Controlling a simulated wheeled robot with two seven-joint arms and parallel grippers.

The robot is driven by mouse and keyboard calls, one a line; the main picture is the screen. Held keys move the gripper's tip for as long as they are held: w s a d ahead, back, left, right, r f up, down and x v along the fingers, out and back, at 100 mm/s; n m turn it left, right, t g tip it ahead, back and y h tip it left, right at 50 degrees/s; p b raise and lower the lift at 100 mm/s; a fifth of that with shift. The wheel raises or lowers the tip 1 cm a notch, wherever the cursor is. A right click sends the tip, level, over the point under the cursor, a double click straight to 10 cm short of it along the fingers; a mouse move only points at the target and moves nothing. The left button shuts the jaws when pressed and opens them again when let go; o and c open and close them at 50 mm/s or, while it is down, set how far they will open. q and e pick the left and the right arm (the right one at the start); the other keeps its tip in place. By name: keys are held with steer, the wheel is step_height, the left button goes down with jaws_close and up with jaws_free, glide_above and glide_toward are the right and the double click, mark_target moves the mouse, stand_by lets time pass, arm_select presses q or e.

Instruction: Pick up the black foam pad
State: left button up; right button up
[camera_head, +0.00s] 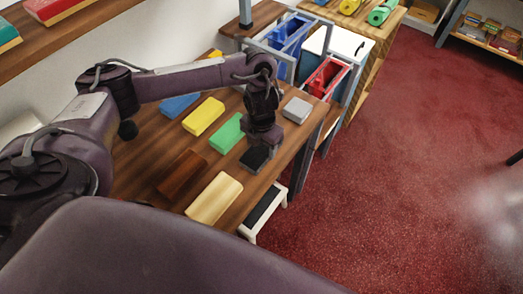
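The black foam pad (254,160) lies near the front edge of the wooden counter, right of the green block. My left gripper (263,146) points down directly over the pad and hides its upper right part. Its fingertips blend with the dark pad, so I cannot tell whether they touch it or are open or shut. My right gripper is not in view.
On the counter (150,152) lie a green block (227,133), a yellow block (203,117), a blue block (180,105), a grey block (297,110), a brown block (181,173) and a pale wooden block (214,198). Blue and red bins stand beyond. Red carpet is open at right.

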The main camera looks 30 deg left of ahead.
arm_select(q)
steer(key=c, duration=0.3)
steer(key=shift+c, duration=0.2)
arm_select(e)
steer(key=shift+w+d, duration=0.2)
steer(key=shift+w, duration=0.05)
arm_select(q)
steer(key=shift+r, duration=0.1)
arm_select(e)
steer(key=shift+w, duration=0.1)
